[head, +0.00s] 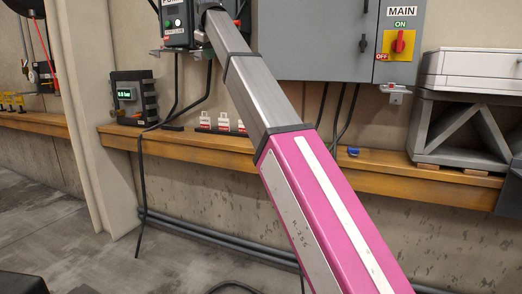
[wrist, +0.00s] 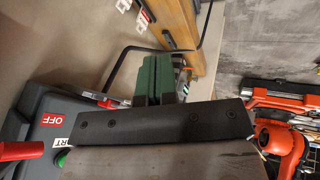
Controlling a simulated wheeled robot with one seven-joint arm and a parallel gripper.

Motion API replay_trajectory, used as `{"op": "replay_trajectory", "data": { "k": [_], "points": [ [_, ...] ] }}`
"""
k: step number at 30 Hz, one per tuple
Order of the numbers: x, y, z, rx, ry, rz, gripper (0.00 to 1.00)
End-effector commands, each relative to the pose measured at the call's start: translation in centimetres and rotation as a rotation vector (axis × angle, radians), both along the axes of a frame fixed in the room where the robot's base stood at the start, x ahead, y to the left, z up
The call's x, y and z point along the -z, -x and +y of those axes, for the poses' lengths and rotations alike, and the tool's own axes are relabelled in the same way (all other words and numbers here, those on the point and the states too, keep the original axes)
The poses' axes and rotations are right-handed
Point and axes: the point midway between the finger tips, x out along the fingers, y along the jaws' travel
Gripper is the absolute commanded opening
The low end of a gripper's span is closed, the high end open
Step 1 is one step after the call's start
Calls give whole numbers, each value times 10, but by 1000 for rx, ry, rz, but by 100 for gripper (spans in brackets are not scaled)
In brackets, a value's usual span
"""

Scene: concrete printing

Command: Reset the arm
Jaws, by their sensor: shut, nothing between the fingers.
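My arm runs from the lower right up to the top left in the head view, its end against the dark control box (head: 176,22) on the wall. That box carries a red button, a green button and small labels, and the arm covers part of it. In the wrist view my gripper (wrist: 158,70) shows as green fingers beyond a black bar, shut and empty. Beside it, at lower left, is a grey box (wrist: 45,105) with a red OFF label, a green button and a red lever (wrist: 20,150). I cannot tell whether the fingers touch anything.
A grey cabinet (head: 322,45) has a MAIN switch (head: 399,43). A wooden ledge (head: 218,142) carries a display box (head: 133,97), red-and-white tags (head: 222,123) and a small blue item (head: 353,151). A concrete truss piece (head: 465,130) stands right. Orange equipment (wrist: 282,145) shows in the wrist view.

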Motion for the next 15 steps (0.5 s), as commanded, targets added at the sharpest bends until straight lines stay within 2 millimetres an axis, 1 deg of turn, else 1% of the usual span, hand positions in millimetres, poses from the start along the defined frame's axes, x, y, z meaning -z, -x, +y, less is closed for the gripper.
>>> {"op": "replay_trajectory", "data": {
  "k": [1, 2, 3, 5, 6, 8, 9, 11, 12, 14, 15],
  "points": [
    [28, -4, -10, 19, 0, 14, 0],
    [43, -8, -14, 30, -1, 22, 0],
    [65, -12, -21, 46, -2, 32, 0],
    [98, -18, -32, 73, -6, 50, 0],
    [120, -22, -40, 90, -9, 61, 0],
    [152, -27, -51, 117, -12, 78, 0],
    [173, -29, -60, 134, -14, 90, 0],
    [204, -32, -72, 162, -18, 105, 0],
    [225, -32, -81, 179, -19, 117, 0],
    [255, -33, -95, 208, -23, 133, 0],
    [275, -33, -103, 226, -26, 143, 0]
  ]
}}
